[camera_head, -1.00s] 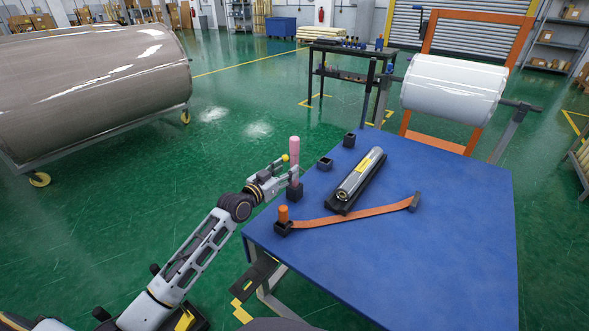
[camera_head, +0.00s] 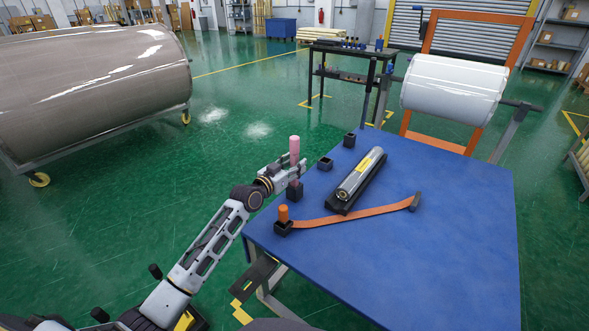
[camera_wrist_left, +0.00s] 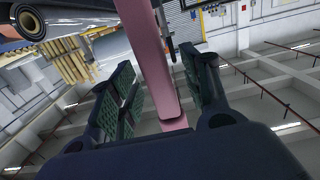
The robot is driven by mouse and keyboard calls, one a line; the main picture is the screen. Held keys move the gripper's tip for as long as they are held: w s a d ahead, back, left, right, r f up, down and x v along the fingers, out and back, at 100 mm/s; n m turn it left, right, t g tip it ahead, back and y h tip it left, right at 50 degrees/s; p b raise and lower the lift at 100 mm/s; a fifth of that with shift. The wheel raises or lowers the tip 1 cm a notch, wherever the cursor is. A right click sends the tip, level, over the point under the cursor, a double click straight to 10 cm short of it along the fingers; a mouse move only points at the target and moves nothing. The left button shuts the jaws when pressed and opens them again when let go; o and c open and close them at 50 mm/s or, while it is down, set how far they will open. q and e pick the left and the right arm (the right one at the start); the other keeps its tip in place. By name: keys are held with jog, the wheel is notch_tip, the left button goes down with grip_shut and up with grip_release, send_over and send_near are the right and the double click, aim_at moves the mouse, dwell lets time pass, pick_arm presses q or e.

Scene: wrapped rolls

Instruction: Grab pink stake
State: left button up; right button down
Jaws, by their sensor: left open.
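The pink stake (camera_head: 294,150) stands upright in a small black holder (camera_head: 295,190) at the left edge of the blue table. My left gripper (camera_head: 288,173) is at the stake, with its fingers around the lower part. In the left wrist view the stake (camera_wrist_left: 152,65) runs between the two open fingers (camera_wrist_left: 162,100), with a gap showing on the left side; contact on the right side is hard to tell. My right gripper is not in view.
The blue table (camera_head: 440,250) carries a silver roll (camera_head: 360,175) in a black cradle, an orange strap (camera_head: 355,215), an orange stake (camera_head: 283,213) in a holder, and two empty black holders (camera_head: 325,163). A large wrapped roll (camera_head: 90,90) stands left.

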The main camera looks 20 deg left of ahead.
pick_arm(q)
jog(key=shift+w+d, duration=0.15)
jog(key=shift+w, duration=0.2)
jog(key=shift+c, duration=0.3)
grip_shut()
